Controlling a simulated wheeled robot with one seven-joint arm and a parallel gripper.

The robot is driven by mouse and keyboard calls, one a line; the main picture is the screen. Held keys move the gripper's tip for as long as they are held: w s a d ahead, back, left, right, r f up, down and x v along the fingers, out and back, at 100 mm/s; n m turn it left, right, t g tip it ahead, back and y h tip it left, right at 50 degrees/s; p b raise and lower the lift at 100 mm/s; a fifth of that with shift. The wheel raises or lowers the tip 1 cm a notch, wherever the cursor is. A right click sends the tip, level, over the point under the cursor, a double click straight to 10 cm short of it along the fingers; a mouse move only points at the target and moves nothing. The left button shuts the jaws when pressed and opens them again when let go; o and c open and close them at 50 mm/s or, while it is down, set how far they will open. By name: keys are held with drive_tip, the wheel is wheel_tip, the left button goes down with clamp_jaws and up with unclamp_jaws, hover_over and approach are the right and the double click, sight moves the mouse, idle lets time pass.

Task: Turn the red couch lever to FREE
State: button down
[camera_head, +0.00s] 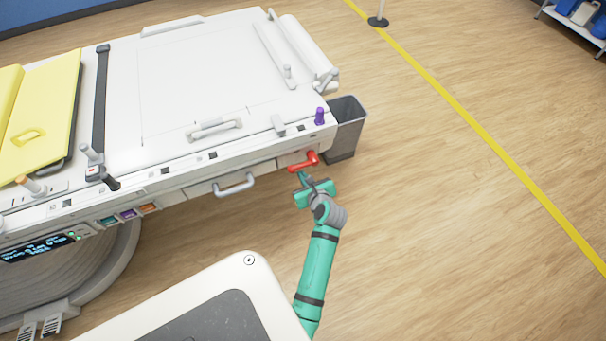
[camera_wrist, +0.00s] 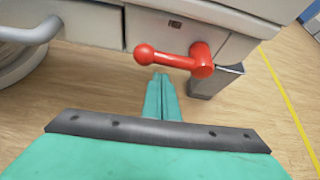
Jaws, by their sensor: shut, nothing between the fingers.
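The red couch lever (camera_head: 304,162) sits on the side of the white couch (camera_head: 190,80), near its right-hand end. In the wrist view the red lever (camera_wrist: 176,60) has its hub at the right and its round knob at the left, with the arm lying nearly level. My green gripper (camera_head: 302,178) is just in front of and below the lever. In the wrist view my gripper's fingertips (camera_wrist: 161,76) are together, with nothing between them, just below the lever's arm near the knob. I cannot tell whether they touch it. No FREE marking is readable.
A grey handle (camera_head: 235,184) sticks out from the couch side, left of the lever. A dark bin (camera_head: 345,128) stands by the couch's right end. A purple knob (camera_head: 320,116) is on the couch's top edge.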

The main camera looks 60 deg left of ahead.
drive_tip(key=s+d+r, duration=0.1)
drive_tip(key=d+r, duration=0.1)
drive_tip(key=d, duration=0.7)
drive_tip(key=shift+s+r, duration=0.15)
drive_tip(key=shift+r, duration=0.15)
idle(0.4)
